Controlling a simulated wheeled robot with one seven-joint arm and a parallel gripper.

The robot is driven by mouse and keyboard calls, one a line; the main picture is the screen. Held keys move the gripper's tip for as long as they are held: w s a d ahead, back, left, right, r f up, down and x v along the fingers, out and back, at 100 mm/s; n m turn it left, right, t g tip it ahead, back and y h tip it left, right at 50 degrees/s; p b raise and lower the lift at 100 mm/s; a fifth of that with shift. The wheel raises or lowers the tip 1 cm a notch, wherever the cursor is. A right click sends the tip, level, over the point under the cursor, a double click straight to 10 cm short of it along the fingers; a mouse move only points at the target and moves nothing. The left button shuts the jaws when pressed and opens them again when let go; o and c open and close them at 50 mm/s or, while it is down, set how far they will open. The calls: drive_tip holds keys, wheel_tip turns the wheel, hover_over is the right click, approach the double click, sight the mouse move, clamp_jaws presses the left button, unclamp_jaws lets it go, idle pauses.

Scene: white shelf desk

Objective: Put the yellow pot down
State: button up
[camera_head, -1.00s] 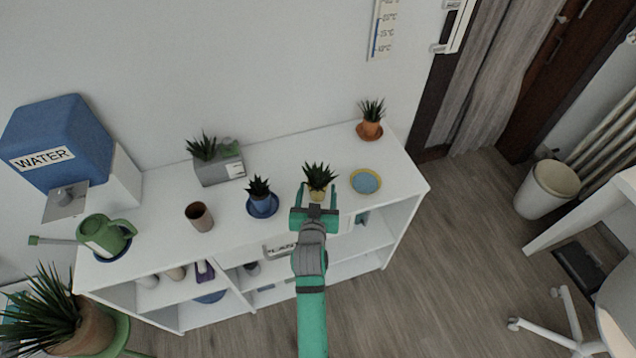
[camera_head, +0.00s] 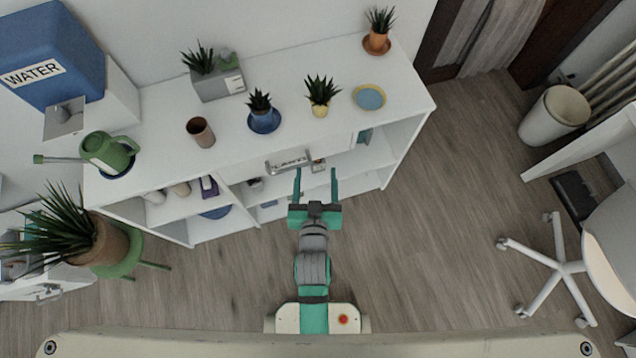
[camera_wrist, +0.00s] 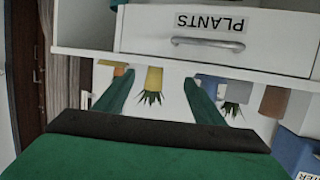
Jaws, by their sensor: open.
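The yellow pot (camera_head: 320,110) with a spiky green plant stands upright on the white shelf top, left of a yellow-rimmed saucer with a blue middle (camera_head: 369,97). They do not touch. In the wrist view the yellow pot (camera_wrist: 153,79) shows upside down beyond the shelf edge, between my fingers. My gripper (camera_head: 316,172) is open and empty. It is in front of the shelf unit, apart from the pot, near the drawer labelled PLANTS (camera_head: 288,162).
A blue pot (camera_head: 261,114) on a blue saucer, a brown cup (camera_head: 200,132), a grey planter (camera_head: 217,85), a green watering can (camera_head: 108,152) and an orange pot (camera_head: 376,42) stand on the shelf top (camera_head: 165,115). Open floor (camera_head: 430,230) lies right of the shelf.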

drive_tip(key=v, duration=2.3)
drive_tip(key=shift+d+t, duration=0.3)
drive_tip(key=shift+d, duration=0.15)
drive_tip(key=shift+s, duration=0.2)
